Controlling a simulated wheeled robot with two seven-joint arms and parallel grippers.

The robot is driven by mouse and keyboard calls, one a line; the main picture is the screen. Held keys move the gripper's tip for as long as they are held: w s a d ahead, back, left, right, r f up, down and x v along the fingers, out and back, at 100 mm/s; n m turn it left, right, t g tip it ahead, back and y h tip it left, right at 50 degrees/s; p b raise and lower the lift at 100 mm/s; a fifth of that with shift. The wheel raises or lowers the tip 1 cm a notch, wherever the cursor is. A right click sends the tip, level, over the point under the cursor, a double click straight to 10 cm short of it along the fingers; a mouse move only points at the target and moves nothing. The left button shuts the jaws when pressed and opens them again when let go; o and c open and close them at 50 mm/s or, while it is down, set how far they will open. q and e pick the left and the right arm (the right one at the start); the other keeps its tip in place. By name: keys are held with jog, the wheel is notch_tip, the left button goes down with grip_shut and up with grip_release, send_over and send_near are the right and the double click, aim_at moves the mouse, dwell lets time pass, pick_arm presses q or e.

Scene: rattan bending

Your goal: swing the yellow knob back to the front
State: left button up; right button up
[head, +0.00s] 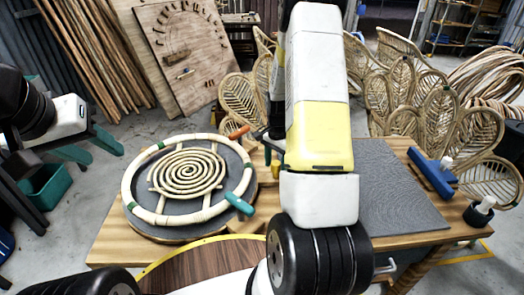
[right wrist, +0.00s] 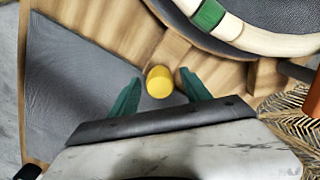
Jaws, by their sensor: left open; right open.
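The yellow knob (right wrist: 160,82) shows from above in the right wrist view, on a wooden strip beside the round board. My right gripper (right wrist: 158,92) is open, with one green finger on each side of the knob. I see gaps between fingers and knob; the height of the fingertips over it is hard to tell. In the head view my right arm hides most of this area, and only part of the right gripper (head: 274,146) shows at the arm's left edge. My left gripper (head: 94,147) is open and empty, left of the round board.
A round dark board (head: 151,225) carries a pale rattan ring (head: 128,190) and a rattan spiral (head: 187,172). Orange (head: 239,132) and teal (head: 239,204) handles stand at the ring. A grey mat (head: 395,190) and a blue tool (head: 432,172) lie at the table's right.

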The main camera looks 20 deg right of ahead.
jog(key=shift+c, duration=0.3)
grip_shut()
dwell(1.1)
